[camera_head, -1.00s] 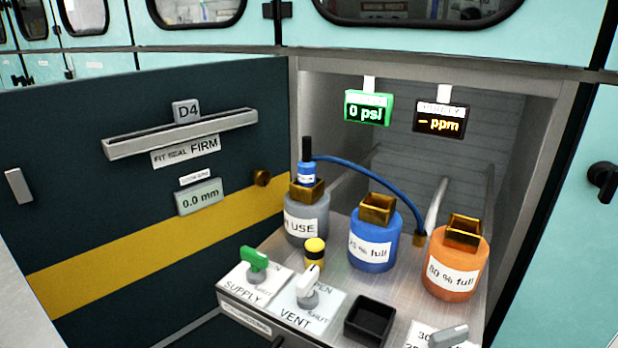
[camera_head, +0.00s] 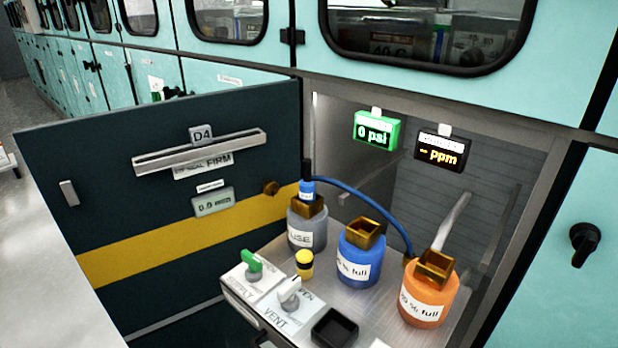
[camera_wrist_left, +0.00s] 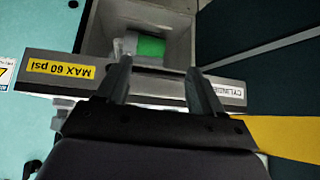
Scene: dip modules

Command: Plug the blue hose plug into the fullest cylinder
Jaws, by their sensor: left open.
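The blue hose (camera_head: 372,203) arcs right to a brass fitting beside the orange cylinder. The blue cylinder (camera_head: 361,260) has an open brass socket and a partly readable "% full" label. The orange cylinder (camera_head: 428,295) also has an open brass socket; its label read 80 % full in the earlier frame. My left gripper (camera_wrist_left: 162,88) is open and empty in the left wrist view, in front of the bay's front edge. My right gripper is not in view.
The open dark door (camera_head: 190,260) borders the left. Displays (camera_head: 377,130) hang above. A "MAX 60 psi" label (camera_wrist_left: 60,68) marks the front edge.

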